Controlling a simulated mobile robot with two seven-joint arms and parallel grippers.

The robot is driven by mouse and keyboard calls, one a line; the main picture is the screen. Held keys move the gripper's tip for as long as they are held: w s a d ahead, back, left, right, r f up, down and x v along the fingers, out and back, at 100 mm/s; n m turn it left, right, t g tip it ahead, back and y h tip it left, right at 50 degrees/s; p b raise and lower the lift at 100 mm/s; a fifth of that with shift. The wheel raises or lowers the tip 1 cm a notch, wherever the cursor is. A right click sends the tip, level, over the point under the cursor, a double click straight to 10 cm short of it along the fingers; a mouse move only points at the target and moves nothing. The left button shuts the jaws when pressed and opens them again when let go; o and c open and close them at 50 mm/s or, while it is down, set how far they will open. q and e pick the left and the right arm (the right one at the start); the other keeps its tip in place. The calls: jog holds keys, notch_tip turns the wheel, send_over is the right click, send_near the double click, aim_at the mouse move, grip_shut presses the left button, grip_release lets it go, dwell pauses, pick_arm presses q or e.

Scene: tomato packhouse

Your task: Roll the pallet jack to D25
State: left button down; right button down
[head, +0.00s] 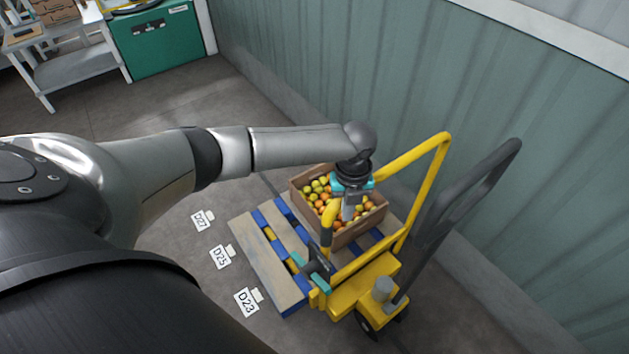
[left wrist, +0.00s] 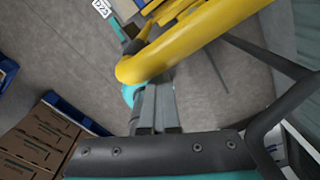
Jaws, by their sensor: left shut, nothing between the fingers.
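The yellow pallet jack (head: 362,289) stands right of centre in the head view, with a yellow hoop rail and a dark grey handle (head: 460,205). A wooden pallet with blue blocks (head: 262,262) lies at its front, bearing a wooden crate (head: 352,233) of orange and green tomatoes. My left gripper (head: 347,212) points down beside the yellow rail, over the crate in the picture. It is shut and empty. In the left wrist view its fingers (left wrist: 157,112) lie close by the yellow rail (left wrist: 195,45); contact is unclear. The D25 floor marker (head: 222,257) lies left of the pallet. My right gripper is out of view.
Floor markers D27 (head: 202,220) and D23 (head: 247,300) lie either side of D25. A green corrugated wall (head: 400,75) runs close behind the jack. A grey table (head: 75,68) and green cabinet (head: 160,45) stand far left. Open floor lies between them and the pallet.

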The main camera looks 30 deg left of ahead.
pick_arm(q)
jog(key=w+a+b, duration=0.3)
jog(key=w+a, duration=0.1)
jog(key=a, duration=0.7)
jog(key=shift+w+a, duration=0.1)
jog(key=shift+a, duration=0.05)
jog(key=shift+w+a+b, duration=0.25)
jog(key=shift+a+b, duration=0.25)
jog(key=shift+a, duration=0.15)
jog(key=shift+w+a+b, duration=0.2)
jog(key=shift+a+b, duration=0.3)
jog(key=shift+a, duration=0.15)
jog(key=shift+w+a+b, duration=0.25)
jog(key=shift+a+b, duration=0.25)
jog(key=shift+a, duration=0.15)
jog(key=a+b, duration=0.1)
jog(key=w+a+b, duration=0.1)
jog(key=shift+a, duration=0.3)
